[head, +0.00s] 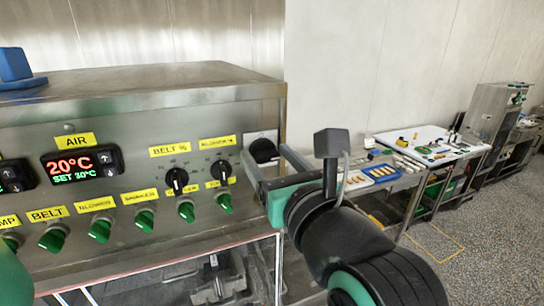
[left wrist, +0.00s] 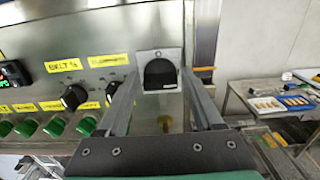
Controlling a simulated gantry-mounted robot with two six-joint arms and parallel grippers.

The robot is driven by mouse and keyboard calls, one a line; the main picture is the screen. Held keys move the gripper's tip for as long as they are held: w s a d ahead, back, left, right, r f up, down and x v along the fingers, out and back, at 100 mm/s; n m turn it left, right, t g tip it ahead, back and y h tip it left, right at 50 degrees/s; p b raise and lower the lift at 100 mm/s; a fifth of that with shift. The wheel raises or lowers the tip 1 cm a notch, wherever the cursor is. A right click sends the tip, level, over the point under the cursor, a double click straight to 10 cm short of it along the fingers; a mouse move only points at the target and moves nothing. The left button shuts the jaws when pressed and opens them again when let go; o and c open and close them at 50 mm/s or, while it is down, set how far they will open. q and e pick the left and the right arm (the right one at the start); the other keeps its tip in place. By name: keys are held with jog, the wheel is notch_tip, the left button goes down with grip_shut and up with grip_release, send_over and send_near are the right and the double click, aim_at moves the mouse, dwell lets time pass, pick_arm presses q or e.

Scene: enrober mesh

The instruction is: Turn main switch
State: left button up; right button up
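The main switch is a black rotary knob (head: 263,150) on a pale square plate at the right end of the steel control panel. In the left wrist view the black knob (left wrist: 160,76) sits centred between the two fingers, with its flat lower edge level. My left gripper (head: 264,156) is open, with one finger on each side of the knob. In the left wrist view a gap shows between the knob and each finger of the left gripper (left wrist: 162,80). Whether the fingertips reach past the knob's face is hard to tell. My right gripper is not in view.
Two smaller black dials (head: 177,180) and a row of green knobs (head: 185,211) lie left of the switch. A red-digit display (head: 82,164) is further left. A worktable (head: 445,136) with trays stands at the right, beyond open floor.

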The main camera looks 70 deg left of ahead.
pick_arm(q)
grip_shut()
jog(key=n+b, duration=0.3)
jog(key=shift+s+f, duration=0.1)
jog(key=shift+f, duration=0.1)
jog(key=n+b, duration=0.2)
jog(key=n, duration=0.3)
jog(key=shift+b, duration=0.3)
jog(key=n+b, duration=0.2)
jog(key=n, duration=0.3)
jog(key=shift+s, duration=0.15)
jog(key=shift+n+b, duration=0.45)
jog(key=shift+n, duration=2.05)
